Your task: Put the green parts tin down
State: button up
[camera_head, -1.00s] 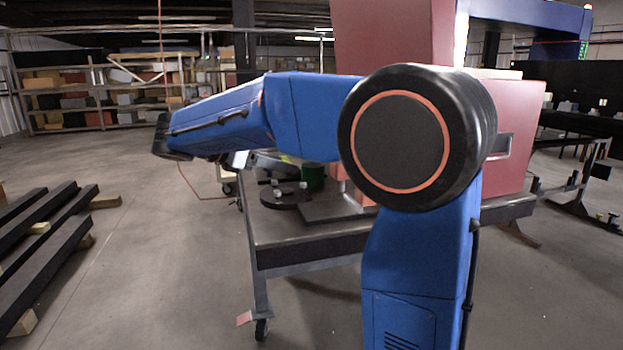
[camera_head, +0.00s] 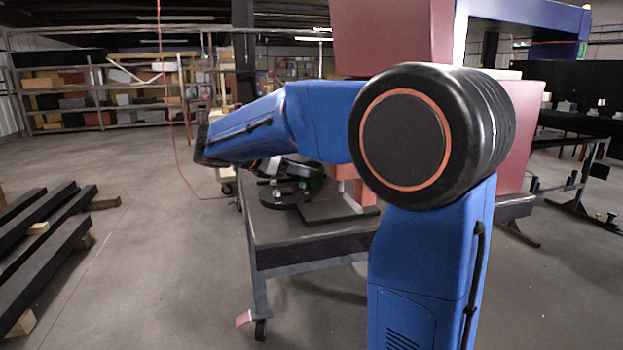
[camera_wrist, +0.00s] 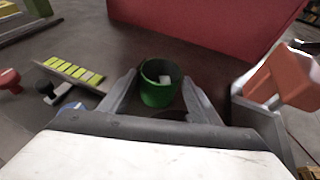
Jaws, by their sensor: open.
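The green parts tin (camera_wrist: 158,94) is round, open at the top and upright, with a small pale piece inside. In the wrist view it stands between the two spread fingers of my gripper (camera_wrist: 158,78), with a gap visible on each side. The tin seems to rest on the dark table top, though its base is partly hidden. In the head view my gripper (camera_head: 290,172) is low over the cart table and hides most of the tin.
A large red housing (camera_wrist: 210,25) stands just behind the tin. An orange-red part (camera_wrist: 287,78) is close on the right. A yellow-marked strip (camera_wrist: 72,70) and a red knob (camera_wrist: 9,80) lie to the left.

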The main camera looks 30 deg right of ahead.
jog(key=shift+c, duration=0.6)
jog(key=c, duration=0.8)
jog(key=shift+r, duration=0.1)
notch_tip(320, 180, up, 10)
jog(key=shift+f, duration=0.15)
jog(key=shift+a, duration=0.1)
